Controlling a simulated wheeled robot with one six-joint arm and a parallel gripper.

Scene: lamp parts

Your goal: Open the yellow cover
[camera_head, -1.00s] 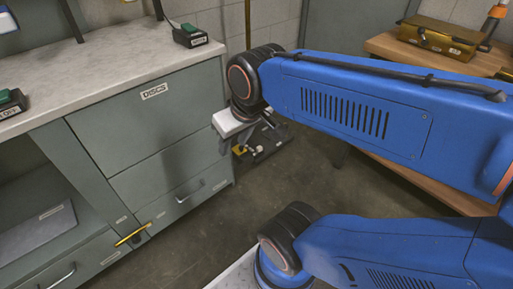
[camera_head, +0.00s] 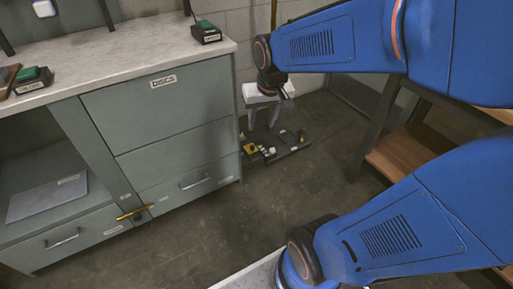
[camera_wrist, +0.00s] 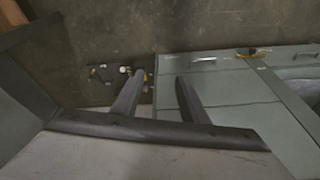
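My gripper (camera_head: 263,121) hangs below the upper blue arm, just right of the grey cabinet, with its two fingers apart and nothing between them. The wrist view also shows the open fingers (camera_wrist: 158,90). A dark flat unit on the floor (camera_head: 291,146) lies beyond and below the gripper and carries a small yellow part (camera_head: 250,149). The unit also shows in the wrist view (camera_wrist: 102,74), left of the cabinet front. I cannot tell whether the yellow part is the yellow cover. The fingers look apart from it.
The cabinet with a drawer front labelled DISCS (camera_head: 165,110) stands left. A yellow bar (camera_head: 131,213) is on its lower front. Small black boxes with green tops (camera_head: 205,31) stand on the counter. A wooden shelf (camera_head: 395,158) is right. Open floor (camera_head: 200,245) lies in front.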

